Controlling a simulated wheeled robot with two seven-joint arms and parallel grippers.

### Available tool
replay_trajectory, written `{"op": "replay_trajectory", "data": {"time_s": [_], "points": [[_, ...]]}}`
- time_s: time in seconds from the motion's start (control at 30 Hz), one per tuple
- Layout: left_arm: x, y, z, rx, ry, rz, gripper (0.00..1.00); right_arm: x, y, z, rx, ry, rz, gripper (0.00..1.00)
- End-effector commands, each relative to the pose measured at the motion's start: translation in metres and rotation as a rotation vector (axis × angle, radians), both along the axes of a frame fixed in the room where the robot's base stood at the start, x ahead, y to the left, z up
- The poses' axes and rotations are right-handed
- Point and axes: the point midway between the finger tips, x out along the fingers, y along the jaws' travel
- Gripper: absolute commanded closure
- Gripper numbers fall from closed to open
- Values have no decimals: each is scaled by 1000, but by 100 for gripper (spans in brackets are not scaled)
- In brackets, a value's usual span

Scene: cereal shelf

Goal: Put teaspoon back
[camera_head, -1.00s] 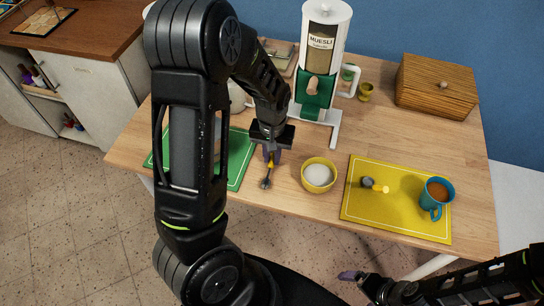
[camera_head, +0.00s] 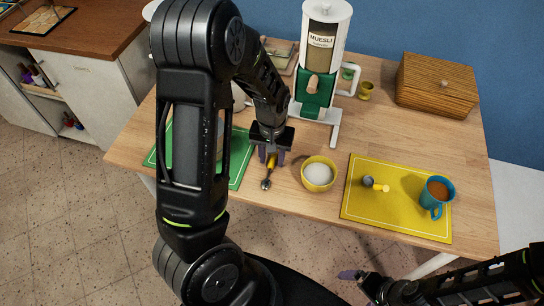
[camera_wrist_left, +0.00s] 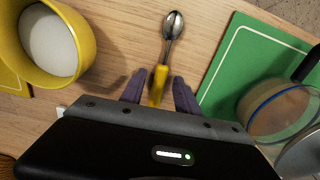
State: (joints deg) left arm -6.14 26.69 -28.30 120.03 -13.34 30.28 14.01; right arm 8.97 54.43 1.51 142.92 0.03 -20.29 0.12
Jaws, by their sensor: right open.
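The teaspoon, with a yellow handle and a metal bowl (camera_head: 266,184), appears to lie on the bare wood between the green mat (camera_head: 238,172) and the yellow bowl (camera_head: 318,186). It also shows in the left wrist view (camera_wrist_left: 171,30). My left gripper (camera_head: 271,157) is over the handle. In the left wrist view its purple fingers (camera_wrist_left: 158,92) stand apart, one on each side of the handle, with gaps visible. The handle's end is hidden under the gripper body. My right gripper (camera_head: 352,275) is open and empty, off the table's front edge.
The yellow bowl holds white contents. A yellow mat (camera_head: 360,212) bears a blue mug (camera_head: 436,193) and a scoop (camera_head: 368,181). A muesli dispenser (camera_head: 322,60) and a wooden box (camera_head: 436,84) stand behind. A glass jar (camera_wrist_left: 280,110) is on the green mat.

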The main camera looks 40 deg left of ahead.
Motion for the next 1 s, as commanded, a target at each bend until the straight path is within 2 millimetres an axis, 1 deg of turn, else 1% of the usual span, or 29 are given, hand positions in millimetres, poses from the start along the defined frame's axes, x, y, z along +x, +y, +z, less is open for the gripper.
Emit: {"op": "replay_trajectory", "data": {"time_s": [0.03, 0.17, 0.33, 0.43, 0.6, 1.0], "points": [[2, 0, 8, 0, -8, 0, 62, 0, 0, 0, 0, 0, 0, 0], [3, 0, 28, 0, -10, 0, 62, 0, 0, -2, 1, -1, 1, 0], [4, 1, 58, 0, -9, 0, 62, 1, 0, -5, 2, -2, 2, 0], [4, 0, 70, -1, -6, 0, 62, 1, 0, -4, 2, -3, 1, 0], [3, 1, 77, 1, -3, -1, 62, 1, 0, -4, 2, -3, 1, 0], [3, 1, 76, 0, -2, 0, 62, 1, 0, -4, 2, -3, 1, 0]]}}
